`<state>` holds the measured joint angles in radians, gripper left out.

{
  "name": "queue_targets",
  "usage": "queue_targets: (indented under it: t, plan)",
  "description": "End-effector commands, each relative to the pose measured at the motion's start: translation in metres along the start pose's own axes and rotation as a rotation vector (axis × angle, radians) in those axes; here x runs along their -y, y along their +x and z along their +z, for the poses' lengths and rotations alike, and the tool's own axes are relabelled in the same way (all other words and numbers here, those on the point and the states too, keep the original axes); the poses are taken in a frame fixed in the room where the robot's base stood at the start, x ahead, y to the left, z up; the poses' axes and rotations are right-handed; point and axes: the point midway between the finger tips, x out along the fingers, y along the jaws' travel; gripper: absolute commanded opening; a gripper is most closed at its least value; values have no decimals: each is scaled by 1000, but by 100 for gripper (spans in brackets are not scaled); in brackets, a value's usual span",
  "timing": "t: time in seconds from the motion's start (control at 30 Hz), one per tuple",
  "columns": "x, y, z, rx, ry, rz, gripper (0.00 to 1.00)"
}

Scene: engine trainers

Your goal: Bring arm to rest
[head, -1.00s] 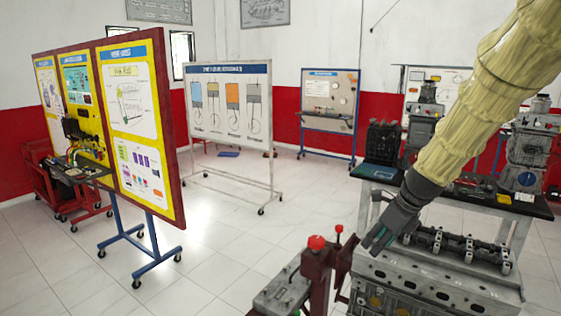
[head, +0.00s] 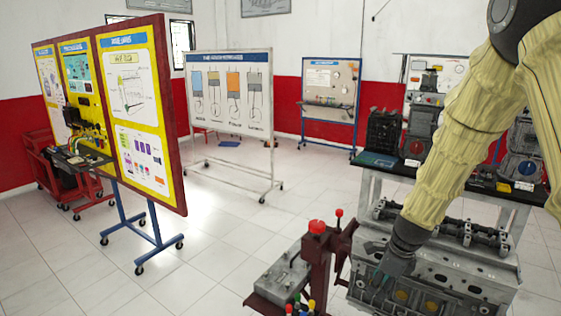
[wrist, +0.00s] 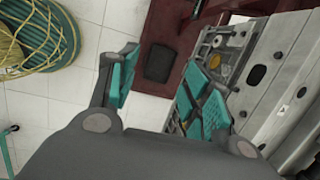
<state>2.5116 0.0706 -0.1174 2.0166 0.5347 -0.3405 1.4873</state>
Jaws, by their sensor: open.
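My gripper (head: 378,283) is at the lower right of the head view, pointing down in front of the grey engine block (head: 440,272). In the wrist view my gripper (wrist: 160,88) shows two teal-padded fingers spread apart with nothing between them. Floor tiles and a dark red stand show beyond the fingers. The engine block (wrist: 285,95) is close to the right finger in the wrist view. I cannot tell whether they touch. My arm, in a yellowish sleeve, comes down from the upper right and is bent.
A dark red stand with red knobs (head: 318,228) is just left of the gripper. A workbench (head: 385,163) with engine parts stands behind the block. Display boards (head: 138,100) on wheels stand at the left. The tiled floor (head: 225,235) is clear mid-left.

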Motion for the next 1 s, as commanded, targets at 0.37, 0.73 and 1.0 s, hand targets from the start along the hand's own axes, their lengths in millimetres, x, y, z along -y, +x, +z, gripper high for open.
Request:
queue_targets:
  t: [0.37, 0.73, 1.0]
  plan:
    - [-95, 150, -91, -171, -553, 70, 49]
    - [-215, 254, -173, -215, -1183, 191, 49]
    - [-313, 301, -219, -148, -1637, 271, 49]
